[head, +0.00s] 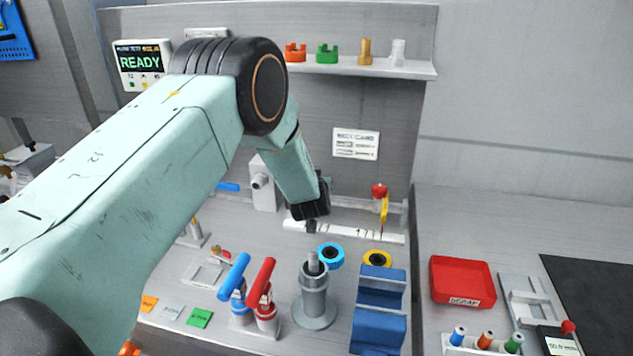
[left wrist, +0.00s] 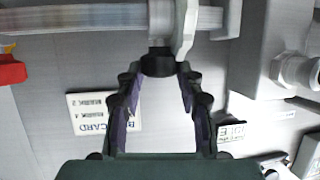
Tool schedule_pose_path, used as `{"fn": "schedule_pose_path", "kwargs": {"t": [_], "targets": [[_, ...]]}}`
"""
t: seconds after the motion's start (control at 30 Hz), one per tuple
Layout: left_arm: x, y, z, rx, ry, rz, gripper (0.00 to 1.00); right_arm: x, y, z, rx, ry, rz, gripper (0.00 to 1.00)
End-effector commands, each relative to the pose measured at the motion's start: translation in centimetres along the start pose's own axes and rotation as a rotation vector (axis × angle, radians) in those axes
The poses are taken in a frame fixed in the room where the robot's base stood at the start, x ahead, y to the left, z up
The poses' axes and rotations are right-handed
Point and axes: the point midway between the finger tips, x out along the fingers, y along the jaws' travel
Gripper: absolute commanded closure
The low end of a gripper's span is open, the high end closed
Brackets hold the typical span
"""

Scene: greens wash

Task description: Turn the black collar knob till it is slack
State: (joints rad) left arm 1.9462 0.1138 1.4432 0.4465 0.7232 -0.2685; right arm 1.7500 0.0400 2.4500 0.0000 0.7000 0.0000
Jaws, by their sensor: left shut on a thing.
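My left arm reaches in from the left in the head view, and its gripper (head: 311,207) is at the wall end of the bench, partly hidden by its own wrist. In the left wrist view the two dark fingers of my left gripper (left wrist: 159,72) close on the black collar knob (left wrist: 158,63). The knob sits below a pale grey fitting on a horizontal clear tube. The fingertips lie on either side of it. I cannot make out the knob in the head view. My right gripper is not in view.
A grey upright post (head: 313,290), a blue block (head: 378,315) and red and blue handled valves (head: 263,285) stand near the gripper. A red tray (head: 463,281) is at right. A shelf (head: 350,66) with coloured fittings runs above. A white card (head: 356,144) is on the wall.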

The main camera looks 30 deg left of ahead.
Motion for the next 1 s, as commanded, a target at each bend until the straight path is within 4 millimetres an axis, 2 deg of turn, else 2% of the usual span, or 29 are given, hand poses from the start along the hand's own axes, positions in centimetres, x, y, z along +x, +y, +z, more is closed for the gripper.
{"fn": "schedule_pose_path", "kwargs": {"t": [0.03,0.2,0.57,1.0], "targets": [[0.0,0.0,0.0,-0.001,0.000,0.000,0.80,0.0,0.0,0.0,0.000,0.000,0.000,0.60],[0.0,0.0,0.0,-0.001,0.000,-0.001,0.94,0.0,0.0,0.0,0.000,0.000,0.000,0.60],[0.1,-0.2,-0.1,0.017,0.003,0.044,0.94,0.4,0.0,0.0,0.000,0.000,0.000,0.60],[0.3,-0.6,-0.2,0.105,0.007,0.266,0.94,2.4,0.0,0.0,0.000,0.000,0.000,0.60]]}}
